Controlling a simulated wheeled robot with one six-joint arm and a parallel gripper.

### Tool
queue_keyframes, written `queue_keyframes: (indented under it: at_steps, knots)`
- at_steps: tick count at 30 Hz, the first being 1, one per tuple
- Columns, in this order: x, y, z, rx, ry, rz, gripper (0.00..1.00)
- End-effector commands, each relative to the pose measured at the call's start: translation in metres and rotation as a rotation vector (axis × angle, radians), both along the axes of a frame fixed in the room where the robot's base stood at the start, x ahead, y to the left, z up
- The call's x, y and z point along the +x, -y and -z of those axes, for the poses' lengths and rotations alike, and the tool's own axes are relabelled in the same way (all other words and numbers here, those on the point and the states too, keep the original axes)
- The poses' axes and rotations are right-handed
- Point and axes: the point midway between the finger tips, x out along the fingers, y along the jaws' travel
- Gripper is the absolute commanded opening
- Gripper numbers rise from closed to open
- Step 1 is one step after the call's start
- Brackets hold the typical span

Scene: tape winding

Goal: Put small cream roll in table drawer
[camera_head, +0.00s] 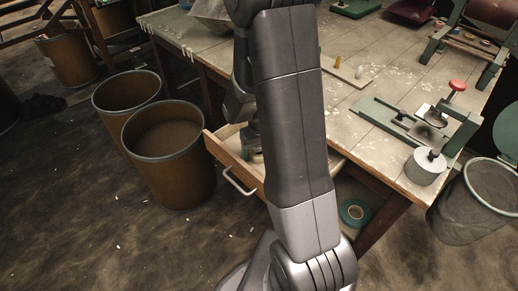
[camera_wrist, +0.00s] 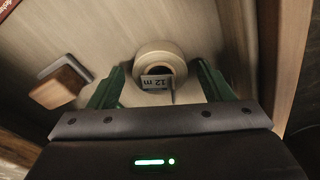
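The small cream roll (camera_wrist: 160,51) lies on a pale wooden floor in the wrist view, with a "12 m" label at its centre. The green fingers of my gripper (camera_wrist: 160,78) stand apart on either side of it, with a visible gap at each side, so the gripper is open. The table drawer (camera_head: 226,157) is pulled out in the head view, with its metal handle at the front. My gripper (camera_head: 252,140) is down at the drawer, mostly hidden behind my arm. The roll cannot be made out in the head view.
In the wrist view a brown block (camera_wrist: 60,88) lies left of the roll and a wooden wall (camera_wrist: 283,50) rises at right. A teal roll (camera_head: 354,211) lies below the tabletop (camera_head: 345,125). Brown bins (camera_head: 168,165) stand left of the drawer; a mesh bin (camera_head: 470,205) stands right.

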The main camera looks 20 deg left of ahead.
Motion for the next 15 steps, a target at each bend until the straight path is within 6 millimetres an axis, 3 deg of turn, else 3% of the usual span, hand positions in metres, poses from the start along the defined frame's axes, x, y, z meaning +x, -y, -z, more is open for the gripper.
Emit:
queue_keyframes:
  at_steps: [8, 15]
  knots:
    - [0.000, 0.000, -0.003, 0.000, 0.000, 0.000, 0.73]
    - [-0.001, 0.001, -0.032, 0.004, 0.003, 0.000, 0.73]
